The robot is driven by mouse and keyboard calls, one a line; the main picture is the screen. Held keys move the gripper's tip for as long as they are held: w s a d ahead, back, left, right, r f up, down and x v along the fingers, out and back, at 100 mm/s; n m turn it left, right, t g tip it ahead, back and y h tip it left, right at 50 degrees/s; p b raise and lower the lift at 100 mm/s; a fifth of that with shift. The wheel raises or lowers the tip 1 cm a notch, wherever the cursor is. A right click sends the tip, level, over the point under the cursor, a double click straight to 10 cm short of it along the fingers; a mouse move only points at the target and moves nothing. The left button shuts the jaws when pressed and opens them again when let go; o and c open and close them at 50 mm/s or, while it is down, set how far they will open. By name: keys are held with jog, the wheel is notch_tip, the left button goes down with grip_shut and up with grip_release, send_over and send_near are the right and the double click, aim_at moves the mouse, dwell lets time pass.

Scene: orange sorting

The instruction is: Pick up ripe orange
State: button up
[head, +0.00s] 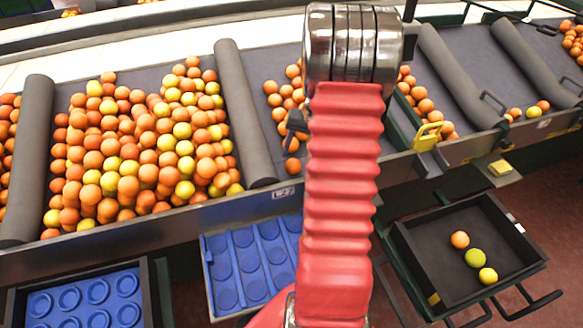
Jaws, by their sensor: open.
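Ripe oranges lie in several lanes of the sorting table; a large pile of orange and yellow fruit (128,168) fills the left lane. A smaller group of oranges (272,88) shows in the middle lane, partly hidden behind my red arm. More oranges (425,105) lie just right of the arm. A black tray (495,222) at lower right holds one orange fruit (460,239), one yellow-green fruit (475,258) and one yellow fruit (488,275). My arm rises through the middle of the picture and its metal wrist reaches the top edge.
Grey padded dividers (245,115) separate the lanes. Blue trays with round recesses (250,262) sit below the table's front edge, with another at lower left (85,300). A yellow handle (427,137) stands on the edge. The right lanes are mostly bare.

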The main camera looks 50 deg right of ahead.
aim_at(295, 161)
jog(key=shift+x, duration=2.65)
jog(key=c, duration=0.8)
jog(key=shift+r, duration=0.15)
jog(key=shift+c, duration=0.2)
notch_tip(295, 161, up, 10)
jog(key=shift+f, duration=0.1)
